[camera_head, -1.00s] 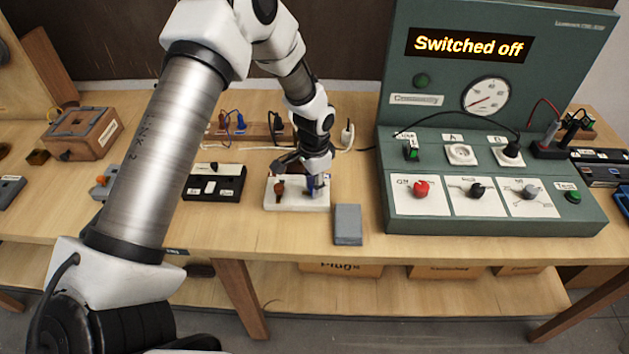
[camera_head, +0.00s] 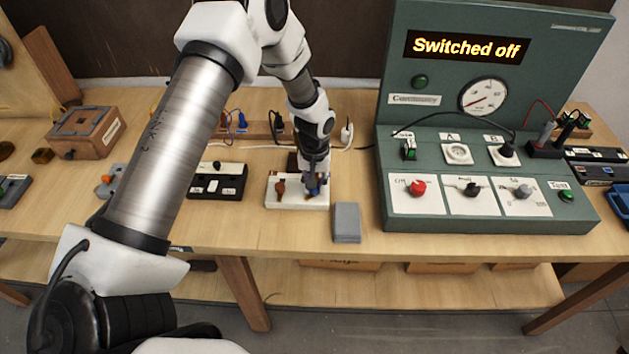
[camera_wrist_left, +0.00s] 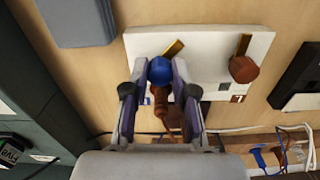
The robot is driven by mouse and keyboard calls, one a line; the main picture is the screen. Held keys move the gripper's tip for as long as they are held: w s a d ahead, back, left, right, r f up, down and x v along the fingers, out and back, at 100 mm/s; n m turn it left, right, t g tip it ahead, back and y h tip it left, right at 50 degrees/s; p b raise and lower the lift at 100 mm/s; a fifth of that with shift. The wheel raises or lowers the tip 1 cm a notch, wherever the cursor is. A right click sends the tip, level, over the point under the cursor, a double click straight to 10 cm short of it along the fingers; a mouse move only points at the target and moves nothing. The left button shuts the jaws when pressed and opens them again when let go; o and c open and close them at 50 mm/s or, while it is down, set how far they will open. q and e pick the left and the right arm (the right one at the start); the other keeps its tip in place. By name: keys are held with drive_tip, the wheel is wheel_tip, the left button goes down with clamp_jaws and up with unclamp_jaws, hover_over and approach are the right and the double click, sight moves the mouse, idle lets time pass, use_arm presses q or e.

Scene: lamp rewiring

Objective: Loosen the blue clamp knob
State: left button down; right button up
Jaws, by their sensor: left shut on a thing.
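The blue clamp knob (camera_wrist_left: 160,71) stands on a white base (camera_wrist_left: 205,48) with a brass-coloured strip beside it in the left wrist view. My left gripper (camera_wrist_left: 160,78) is shut on the knob, one finger on each side. In the head view the left gripper (camera_head: 316,187) reaches down over the right part of the white base (camera_head: 296,205) and hides most of the knob. A red-brown knob (camera_wrist_left: 243,69) with its own brass strip sits on the same base, apart from the gripper. My right gripper is not in view.
A grey block (camera_head: 347,223) lies right of the base. A black switch unit (camera_head: 230,184) is to its left. The green test panel (camera_head: 440,170) reading "Switched off" stands further right. Cables and a wooden rack (camera_head: 258,130) lie behind.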

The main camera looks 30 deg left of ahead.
use_arm(q)
drive_tip(key=n, duration=0.2)
drive_tip(key=n+p, duration=0.1)
drive_tip(key=n, duration=0.1)
drive_tip(key=shift+s+d+n+p, duration=0.1)
drive_tip(key=shift+s+n+p, duration=0.1)
drive_tip(key=shift+n+p, duration=0.1)
drive_tip(key=shift+f+n+p, duration=0.1)
drive_tip(key=shift+n+p, duration=0.65)
drive_tip(key=shift+n, duration=1.25)
drive_tip(key=shift+w, duration=0.1)
drive_tip(key=c, duration=0.9)
unclamp_jaws()
drive_tip(key=shift+c, duration=0.2)
drive_tip(key=shift+w, duration=0.1)
